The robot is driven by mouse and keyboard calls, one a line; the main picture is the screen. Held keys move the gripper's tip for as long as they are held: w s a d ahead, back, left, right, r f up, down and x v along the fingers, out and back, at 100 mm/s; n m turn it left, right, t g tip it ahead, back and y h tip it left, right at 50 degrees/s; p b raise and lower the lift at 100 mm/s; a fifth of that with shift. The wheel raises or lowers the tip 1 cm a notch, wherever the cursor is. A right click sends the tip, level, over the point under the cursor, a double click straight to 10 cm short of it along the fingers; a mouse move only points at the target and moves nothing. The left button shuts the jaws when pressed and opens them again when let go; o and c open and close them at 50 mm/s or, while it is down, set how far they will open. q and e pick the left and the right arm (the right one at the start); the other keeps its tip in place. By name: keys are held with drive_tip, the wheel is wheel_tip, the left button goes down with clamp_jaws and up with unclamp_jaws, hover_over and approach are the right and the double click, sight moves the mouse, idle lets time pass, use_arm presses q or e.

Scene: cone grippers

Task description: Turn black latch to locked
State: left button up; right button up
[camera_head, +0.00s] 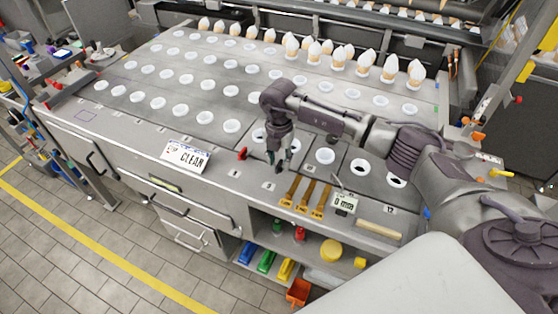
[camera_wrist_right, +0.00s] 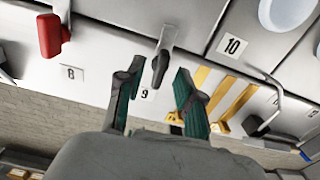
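The black latch (camera_wrist_right: 161,58) shows in the right wrist view as a dark grey lever on the worktop edge, just above the number 9 label. Its handle end points down the picture, between my fingertips. My right gripper (camera_wrist_right: 157,76) is open, with one green-padded finger on each side of the latch; I cannot tell whether either touches it. In the head view my right gripper (camera_head: 277,158) points down at the worktop's front edge and mostly hides the latch. My left gripper is in neither view.
A red latch (camera_wrist_right: 52,35) sits left, near label 8; it also shows in the head view (camera_head: 242,153). White cups (camera_head: 232,126) fill the worktop behind.

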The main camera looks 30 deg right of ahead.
sight(279, 163)
wheel_tip(279, 163, up, 11)
idle(0.3)
idle(0.4)
